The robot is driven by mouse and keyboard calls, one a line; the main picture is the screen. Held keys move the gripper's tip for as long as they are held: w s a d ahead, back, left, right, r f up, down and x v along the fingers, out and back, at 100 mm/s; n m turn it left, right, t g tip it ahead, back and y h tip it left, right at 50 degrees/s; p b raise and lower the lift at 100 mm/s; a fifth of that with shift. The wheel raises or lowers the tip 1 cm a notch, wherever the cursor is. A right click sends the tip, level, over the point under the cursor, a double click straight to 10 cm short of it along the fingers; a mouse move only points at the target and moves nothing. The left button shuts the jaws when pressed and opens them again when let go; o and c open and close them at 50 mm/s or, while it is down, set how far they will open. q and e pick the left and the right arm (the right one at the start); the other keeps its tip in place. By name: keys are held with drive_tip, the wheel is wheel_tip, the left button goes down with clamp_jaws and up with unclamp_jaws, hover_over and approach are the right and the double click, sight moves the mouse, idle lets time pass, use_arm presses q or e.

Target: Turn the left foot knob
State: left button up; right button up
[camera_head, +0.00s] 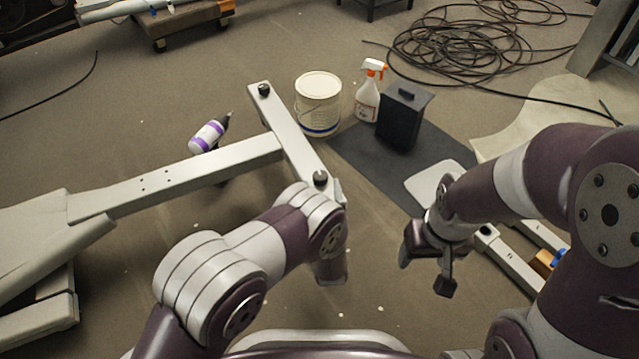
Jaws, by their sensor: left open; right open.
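A pale elliptical-machine foot bar (292,135) lies across the end of a long pale beam (190,178). One dark round foot knob (264,90) sits at the bar's far end. Another dark knob (319,178) sits at its near end, just beyond my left wrist. My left gripper (331,276) hangs over the floor below the near knob, apart from both knobs. It is open, and its fingers are mostly hidden by my own arm. My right gripper (425,272) is open and empty, pointing down over the floor to the right.
A purple-white bottle (208,136) lies beside the beam. Coiled cable (470,50) lies at back right.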

sight(321, 181)
use_arm(q)
drive_tip(key=w+b, duration=0.1)
drive_tip(key=w, duration=0.3)
drive_tip(key=shift+w+a+f+b, duration=0.15)
drive_tip(key=shift+b, duration=0.25)
drive_tip(key=shift+w, duration=0.25)
drive_tip(key=c, duration=0.9)
drive_tip(key=shift+c, duration=0.2)
use_arm(e)
wheel_tip(321, 181, down, 3)
drive_tip(key=shift+r, duration=0.15)
use_arm(q)
drive_tip(key=shift+r, duration=0.2)
use_arm(e)
drive_tip(key=shift+r, duration=0.1)
